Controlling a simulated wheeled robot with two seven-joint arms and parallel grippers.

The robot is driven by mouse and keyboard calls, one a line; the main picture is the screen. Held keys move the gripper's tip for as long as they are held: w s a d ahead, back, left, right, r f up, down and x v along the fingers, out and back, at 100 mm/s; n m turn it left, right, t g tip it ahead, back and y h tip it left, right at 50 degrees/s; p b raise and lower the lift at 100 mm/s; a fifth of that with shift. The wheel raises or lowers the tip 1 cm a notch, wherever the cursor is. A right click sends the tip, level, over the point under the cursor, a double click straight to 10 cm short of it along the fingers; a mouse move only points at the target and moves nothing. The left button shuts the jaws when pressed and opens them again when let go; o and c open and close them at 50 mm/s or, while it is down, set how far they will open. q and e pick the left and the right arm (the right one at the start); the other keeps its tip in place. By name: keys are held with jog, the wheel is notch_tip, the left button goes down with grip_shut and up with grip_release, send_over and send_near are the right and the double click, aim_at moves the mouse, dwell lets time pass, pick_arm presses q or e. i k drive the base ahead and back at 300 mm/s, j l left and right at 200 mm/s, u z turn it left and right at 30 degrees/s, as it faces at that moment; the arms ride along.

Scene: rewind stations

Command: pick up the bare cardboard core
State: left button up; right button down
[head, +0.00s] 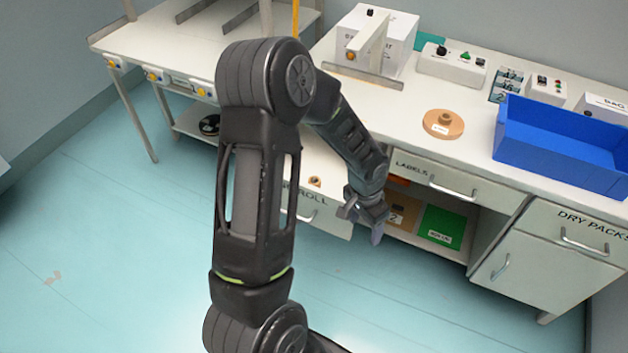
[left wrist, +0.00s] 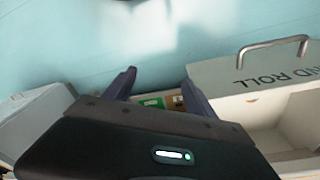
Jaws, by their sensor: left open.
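A small tan ring-like piece with a dark hole (head: 314,181), which looks like the bare cardboard core, sits at the pulled-out drawer (head: 322,217) marked "ROLL". In the left wrist view a small brownish piece (left wrist: 252,99) shows at the drawer's edge, too small to make out well. My left gripper (head: 362,223) is open and empty, just right of that drawer and apart from the piece. Its two fingers also show in the left wrist view (left wrist: 160,82). My right gripper is not in view.
A tan disc with a raised hub (head: 443,126) lies on the counter, left of a blue bin (head: 558,150). Below the counter, an open shelf holds a green card (head: 442,226) and a brown box (head: 398,212).

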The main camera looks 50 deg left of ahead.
aim_at(319, 183)
jog(key=i+j, duration=0.1)
jog(key=j, duration=0.25)
jog(key=i+j, duration=0.1)
jog(key=j, duration=0.2)
jog(key=i+j, duration=0.1)
jog(key=j, duration=0.25)
jog(key=i+j, duration=0.1)
jog(key=j, duration=0.25)
